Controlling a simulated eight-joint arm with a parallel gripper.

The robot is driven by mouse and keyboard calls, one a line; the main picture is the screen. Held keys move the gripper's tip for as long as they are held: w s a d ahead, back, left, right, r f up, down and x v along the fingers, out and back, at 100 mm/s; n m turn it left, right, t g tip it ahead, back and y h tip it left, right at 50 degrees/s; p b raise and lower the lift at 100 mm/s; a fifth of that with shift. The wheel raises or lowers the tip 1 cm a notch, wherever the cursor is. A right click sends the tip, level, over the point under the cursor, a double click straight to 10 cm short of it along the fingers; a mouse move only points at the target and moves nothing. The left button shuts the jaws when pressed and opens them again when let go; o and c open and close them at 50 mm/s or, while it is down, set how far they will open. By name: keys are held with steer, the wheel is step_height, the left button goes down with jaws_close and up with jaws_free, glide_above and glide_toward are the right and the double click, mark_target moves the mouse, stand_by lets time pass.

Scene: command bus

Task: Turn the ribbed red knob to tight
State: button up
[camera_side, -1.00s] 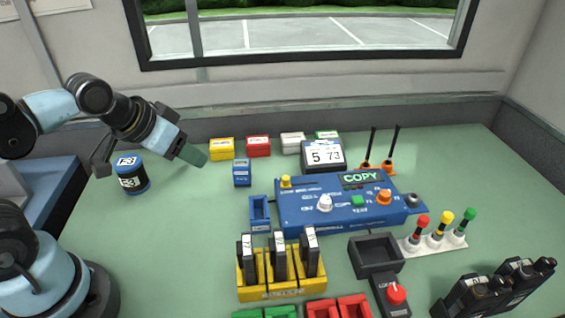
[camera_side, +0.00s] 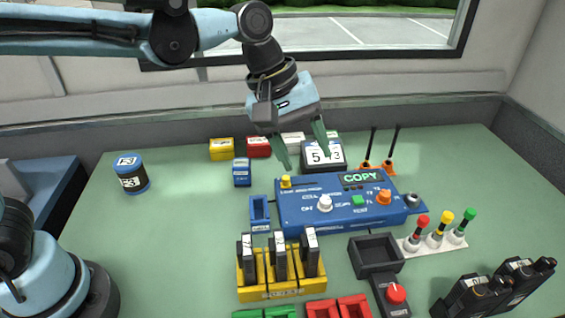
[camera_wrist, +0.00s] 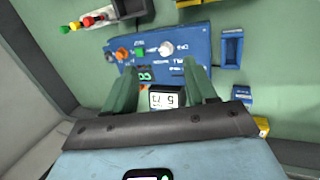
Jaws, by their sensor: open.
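A red knob (camera_side: 396,294) with a white mark on top sits on a small black base (camera_side: 383,283) at the front right of the table in the side view. The base's lettering is too small to read surely, and the ribs are not clear. The knob does not show in the wrist view. My gripper (camera_side: 305,161) is open and empty, high over the back of the table near the display block, well behind and left of the knob. In the wrist view its green fingers (camera_wrist: 158,67) are spread over the blue panel's edge.
A blue control panel (camera_side: 300,217) stands between my gripper and the knob. A black tray (camera_side: 376,257) adjoins the knob's base. A yellow rack (camera_side: 282,289) with black modules is to its left. Black radios (camera_side: 494,288) and coloured-topped pegs (camera_side: 438,238) are to its right.

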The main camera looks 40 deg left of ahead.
steer(key=d+f+n+g, duration=0.1)
steer(key=d+n+g, duration=0.1)
steer(key=d, duration=0.5)
steer(key=n+g, duration=0.2)
steer(key=n, duration=0.1)
glide_toward(396, 291)
steer(key=x, duration=0.8)
steer(key=shift+c, duration=0.4)
steer(key=c, duration=1)
